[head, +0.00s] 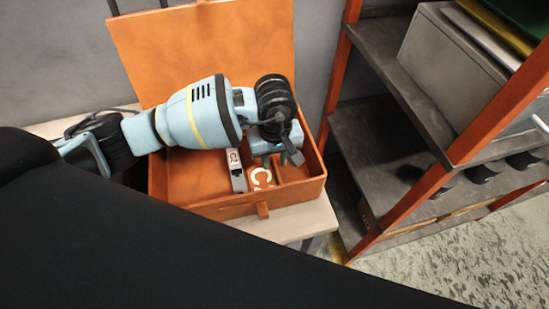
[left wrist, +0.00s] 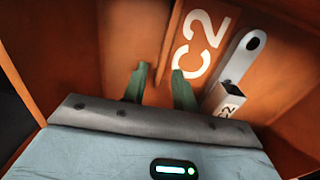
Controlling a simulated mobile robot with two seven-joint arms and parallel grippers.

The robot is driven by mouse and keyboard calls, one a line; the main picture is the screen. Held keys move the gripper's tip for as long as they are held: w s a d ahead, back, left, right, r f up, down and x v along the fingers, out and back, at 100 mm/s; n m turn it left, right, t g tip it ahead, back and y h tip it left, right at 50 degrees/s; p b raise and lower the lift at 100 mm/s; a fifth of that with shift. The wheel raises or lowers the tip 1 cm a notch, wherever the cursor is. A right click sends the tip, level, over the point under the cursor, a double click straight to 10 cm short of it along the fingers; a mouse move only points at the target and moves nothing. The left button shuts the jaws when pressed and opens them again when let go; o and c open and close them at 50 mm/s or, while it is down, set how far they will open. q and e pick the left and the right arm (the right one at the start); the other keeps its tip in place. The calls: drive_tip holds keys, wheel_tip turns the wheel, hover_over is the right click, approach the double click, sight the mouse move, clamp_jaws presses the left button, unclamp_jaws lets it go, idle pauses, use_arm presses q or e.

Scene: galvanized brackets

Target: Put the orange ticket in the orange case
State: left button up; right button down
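The orange case (head: 240,208) stands open on a pale bench, its lid tilted up behind. An orange ticket with white "C2" lettering (head: 262,178) lies inside the case, partly hidden by my gripper. It also shows in the left wrist view (left wrist: 207,42). A grey bracket with a white "C2" tag (head: 237,172) is beside it, also in the left wrist view (left wrist: 240,62). My left gripper (head: 280,158) is inside the case, just above the ticket. In the left wrist view its green fingers (left wrist: 159,88) are apart with nothing visible between them. My right gripper is not in view.
A dark shelf rack with orange posts (head: 480,120) stands right of the bench, holding a grey bin (head: 450,60) above and several black round items below. The case walls and a divider are close around my left gripper. The raised lid (head: 200,45) is behind my arm.

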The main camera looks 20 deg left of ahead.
use_arm(q)
wheel_tip(320, 180, up, 12)
drive_tip(key=shift+f, duration=0.15)
idle(1.4)
